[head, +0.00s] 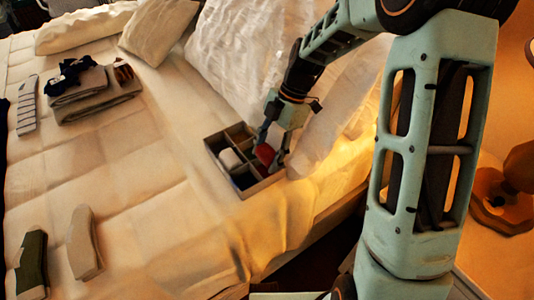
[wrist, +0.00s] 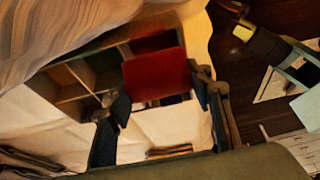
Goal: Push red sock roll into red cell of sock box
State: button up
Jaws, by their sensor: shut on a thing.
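The red sock roll (head: 265,153) is held between the fingers of my gripper (head: 268,150), over the right part of the sock box. It fills the gap between the fingertips in the wrist view (wrist: 157,76). The sock box (head: 262,188) is an open divided box on the bed; its wooden dividers also show in the wrist view (wrist: 72,92). A dark red cell (wrist: 154,43) shows just beyond the roll in the wrist view. I cannot tell how deep the roll sits relative to the rim. My gripper hides part of the box in the head view.
A white roll (head: 230,158) sits in another cell. A large pale pillow (head: 240,50) lies behind the box. Folded clothes (head: 95,95), a grey striped item (head: 27,105), and a pale (head: 84,243) and a dark green item (head: 31,265) lie to the left. The middle of the bed is clear.

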jog(key=shift+f+b, duration=0.4)
jog(key=shift+f, duration=0.15)
jog(key=shift+r, duration=0.1)
dwell(0.4)
jog(key=o, duration=1)
jog(key=v, duration=1.2)
